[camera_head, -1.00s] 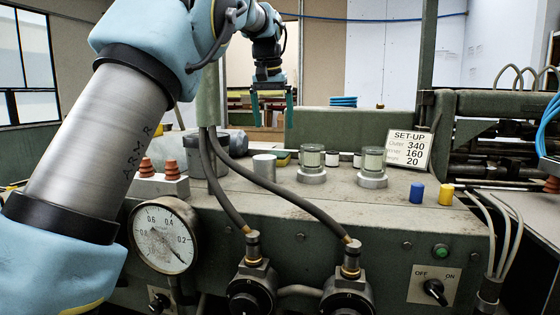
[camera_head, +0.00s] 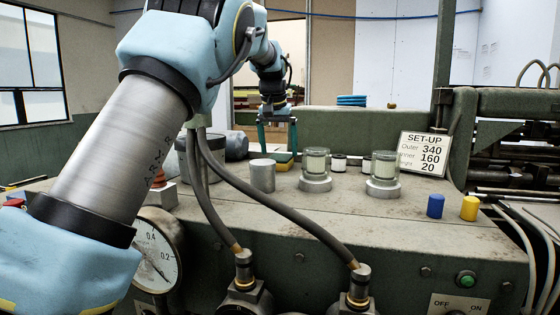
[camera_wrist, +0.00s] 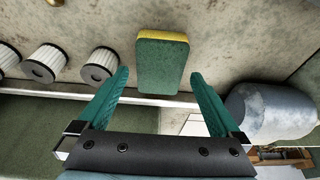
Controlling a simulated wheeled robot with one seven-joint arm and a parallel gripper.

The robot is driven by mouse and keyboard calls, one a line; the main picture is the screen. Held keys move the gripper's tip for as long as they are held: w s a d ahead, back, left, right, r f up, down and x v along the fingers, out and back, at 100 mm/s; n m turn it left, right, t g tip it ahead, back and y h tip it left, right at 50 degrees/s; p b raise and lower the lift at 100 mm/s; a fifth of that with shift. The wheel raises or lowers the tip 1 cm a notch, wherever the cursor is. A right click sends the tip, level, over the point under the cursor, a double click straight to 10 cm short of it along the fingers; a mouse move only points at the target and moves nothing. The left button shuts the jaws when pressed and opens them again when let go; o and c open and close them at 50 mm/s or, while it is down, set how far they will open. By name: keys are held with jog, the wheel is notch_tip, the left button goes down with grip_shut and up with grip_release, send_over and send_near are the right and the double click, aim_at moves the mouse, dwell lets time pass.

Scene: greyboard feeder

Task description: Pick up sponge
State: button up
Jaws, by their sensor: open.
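The sponge (camera_wrist: 162,62) is a small block, green on its upper face with a yellow layer along the far edge. It lies on the machine's worn top, and in the head view (camera_head: 284,161) it shows low behind a grey metal cylinder, partly hidden. My gripper (camera_head: 277,147) is open and empty, its two green fingers pointing down close to the sponge. In the wrist view the fingers (camera_wrist: 160,76) spread to either side of the sponge, with a gap on each side and no visible contact.
A grey cylinder (camera_head: 262,175) stands nearest the sponge. Glass jars on metal bases (camera_head: 315,170) (camera_head: 383,174) stand to its right, with small white rollers between. A set-up sign (camera_head: 423,154), blue cylinder (camera_head: 435,206) and yellow cylinder (camera_head: 469,208) are farther right. A rounded grey-blue object (camera_wrist: 262,108) lies beside my gripper.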

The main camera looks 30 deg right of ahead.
aim_at(280, 157)
jog(key=shift+p+x, duration=0.4)
jog(key=shift+x, duration=1.4)
jog(key=c, duration=1.2)
jog(key=shift+o, duration=0.2)
jog(key=shift+r, duration=0.1)
jog(key=shift+s+r+b, duration=0.1)
jog(key=shift+r+b, duration=0.35)
jog(key=shift+b, duration=0.15)
notch_tip(280, 157, up, 11)
jog(key=s+a+b, duration=0.4)
jog(key=s, duration=0.5)
jog(key=s+a+b, duration=0.4)
jog(key=s+b, duration=0.1)
jog(key=s, duration=0.3)
jog(key=shift+s+a+f+b, duration=0.3)
jog(key=shift+s+a, duration=0.05)
jog(key=shift+a, duration=0.05)
